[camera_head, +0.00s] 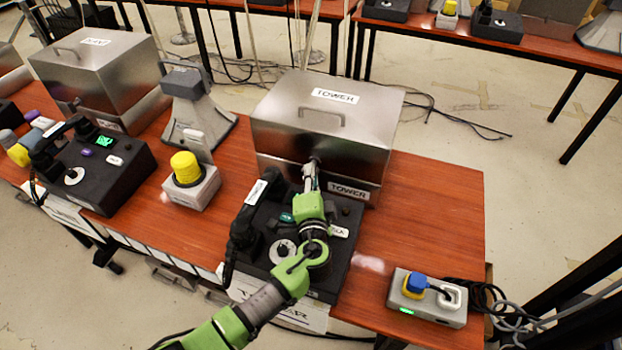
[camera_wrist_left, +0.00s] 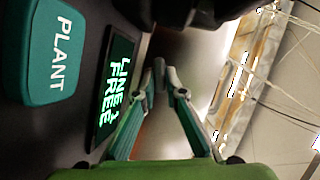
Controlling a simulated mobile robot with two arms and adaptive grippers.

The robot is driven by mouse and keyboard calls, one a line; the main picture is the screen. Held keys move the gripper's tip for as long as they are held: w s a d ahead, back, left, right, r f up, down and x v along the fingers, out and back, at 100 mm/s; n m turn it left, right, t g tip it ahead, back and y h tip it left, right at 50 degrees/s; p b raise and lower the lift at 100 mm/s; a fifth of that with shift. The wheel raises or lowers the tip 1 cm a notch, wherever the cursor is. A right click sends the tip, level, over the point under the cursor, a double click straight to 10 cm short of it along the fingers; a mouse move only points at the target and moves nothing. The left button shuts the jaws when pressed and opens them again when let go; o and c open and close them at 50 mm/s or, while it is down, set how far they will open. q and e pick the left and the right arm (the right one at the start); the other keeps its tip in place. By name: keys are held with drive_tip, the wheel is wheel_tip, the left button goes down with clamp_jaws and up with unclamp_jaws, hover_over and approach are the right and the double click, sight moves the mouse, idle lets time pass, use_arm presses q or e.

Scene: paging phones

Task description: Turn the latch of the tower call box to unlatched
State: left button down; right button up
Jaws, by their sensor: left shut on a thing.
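The tower call box (camera_head: 270,135) is a brushed steel box with a lid handle and two TOWER labels, standing on the wooden table behind a black desk phone. My left gripper (camera_head: 311,170) reaches over the phone to the middle of the box's front. Its fingers are closed together on the latch, a small dark piece at the front seam. The fingers hide most of the latch, so I cannot tell its angle. In the left wrist view, the fingertips (camera_wrist_left: 160,75) meet on a small dark piece before the blurred steel front. My right gripper is not in view.
The black phone (camera_head: 340,255) with its handset (camera_head: 247,220) lies under my left arm. Its screen (camera_wrist_left: 115,90) reads LINE 1 FREE. A yellow button (camera_head: 187,167) and another steel box (camera_head: 90,65) stand left.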

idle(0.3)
use_arm(q)
drive_tip(key=c, duration=2.1)
unclamp_jaws()
